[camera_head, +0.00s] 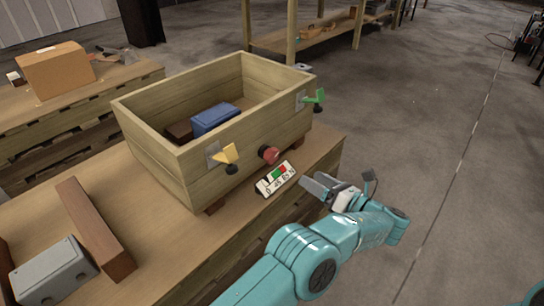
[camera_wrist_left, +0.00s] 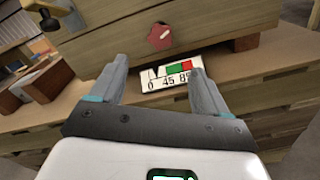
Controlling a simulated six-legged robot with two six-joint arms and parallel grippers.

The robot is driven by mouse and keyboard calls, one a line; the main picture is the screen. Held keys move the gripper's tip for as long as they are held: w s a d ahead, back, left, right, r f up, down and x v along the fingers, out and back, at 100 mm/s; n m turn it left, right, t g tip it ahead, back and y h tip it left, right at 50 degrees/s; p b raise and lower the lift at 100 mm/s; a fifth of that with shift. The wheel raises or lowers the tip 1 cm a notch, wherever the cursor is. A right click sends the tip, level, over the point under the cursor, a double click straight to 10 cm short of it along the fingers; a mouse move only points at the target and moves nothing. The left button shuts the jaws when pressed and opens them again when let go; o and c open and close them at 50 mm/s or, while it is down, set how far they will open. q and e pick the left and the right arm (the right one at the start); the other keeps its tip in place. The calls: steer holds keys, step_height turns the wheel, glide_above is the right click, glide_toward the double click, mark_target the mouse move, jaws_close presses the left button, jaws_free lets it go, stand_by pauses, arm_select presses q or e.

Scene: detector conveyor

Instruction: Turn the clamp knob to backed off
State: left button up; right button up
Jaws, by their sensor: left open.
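The clamp knob (camera_head: 268,154) is red and sits on the front wall of a wooden crate (camera_head: 160,165). In the left wrist view the red knob (camera_wrist_left: 160,37) is star-shaped and lies beyond my fingertips. A scale plate (camera_head: 275,178) with white, green and red patches sits below it; the wrist view shows the plate (camera_wrist_left: 168,80) with numbers 0, 45 and one reading about 85, partly covered by a finger. My left gripper (camera_head: 317,187) is open and empty, right of and below the knob, apart from it. My right gripper is not in view.
A yellow lever (camera_head: 226,154) and a green lever (camera_head: 314,97) stick out from the crate on either side of the knob. A blue box (camera_head: 214,118) lies inside. A brown bar (camera_head: 95,229) and a grey box (camera_head: 52,273) lie on the bench.

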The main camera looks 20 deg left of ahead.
mark_target(275, 157)
arm_select(q)
steer(key=b+x, duration=0.2)
steer(key=x, duration=0.5)
steer(key=b+x, duration=0.1)
steer(key=x, duration=0.7)
steer(key=shift+f+b, duration=0.2)
steer(key=shift+b, duration=0.15)
steer(key=shift+w+a+r, duration=0.1)
steer(key=shift+a, duration=0.2)
steer(key=c, duration=1)
